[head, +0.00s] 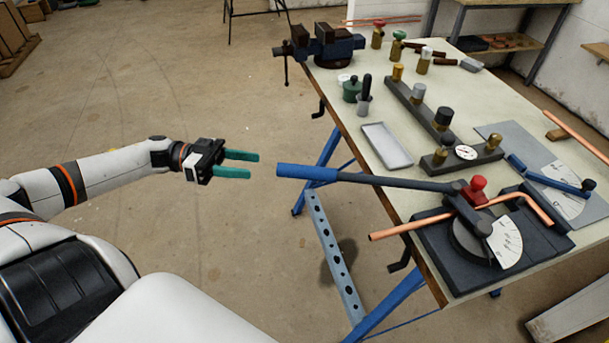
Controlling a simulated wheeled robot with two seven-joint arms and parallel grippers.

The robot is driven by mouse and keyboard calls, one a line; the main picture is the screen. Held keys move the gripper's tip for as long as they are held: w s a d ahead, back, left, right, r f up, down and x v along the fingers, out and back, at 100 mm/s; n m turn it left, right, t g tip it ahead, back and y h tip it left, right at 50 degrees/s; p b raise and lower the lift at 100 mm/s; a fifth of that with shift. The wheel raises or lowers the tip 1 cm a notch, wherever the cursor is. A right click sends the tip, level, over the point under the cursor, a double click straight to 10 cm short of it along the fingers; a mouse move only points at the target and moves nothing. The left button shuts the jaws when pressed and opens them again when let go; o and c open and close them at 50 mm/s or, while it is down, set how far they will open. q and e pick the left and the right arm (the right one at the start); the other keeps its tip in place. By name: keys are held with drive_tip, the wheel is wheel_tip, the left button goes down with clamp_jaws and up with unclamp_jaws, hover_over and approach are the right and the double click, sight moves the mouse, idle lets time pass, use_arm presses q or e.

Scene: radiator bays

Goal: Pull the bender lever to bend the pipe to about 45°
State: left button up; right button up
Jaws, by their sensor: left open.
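The pipe bender (470,240) sits at the near right of the workbench, with a dark round former, a red knob (475,187) and a white angle scale (507,242). A copper pipe (410,226) lies through it; one end sticks out left past the bench edge, and a bent piece of copper shows on the right. The bender lever (390,181) points left, and its blue handle (306,173) overhangs the bench edge. My left gripper (255,164) has green fingers, open and empty, just left of the handle tip and apart from it. My right gripper is not in view.
A grey tray (387,147), a manifold with a gauge (466,152), a green pot (351,90) and a vise (328,45) stand on the bench. A second blue-handled tool (551,177) lies at the right. The floor around my left arm is clear.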

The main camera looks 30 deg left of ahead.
sight(295, 170)
use_arm(q)
drive_tip(key=x, duration=1.1)
drive_tip(key=shift+w+d, duration=0.2)
clamp_jaws()
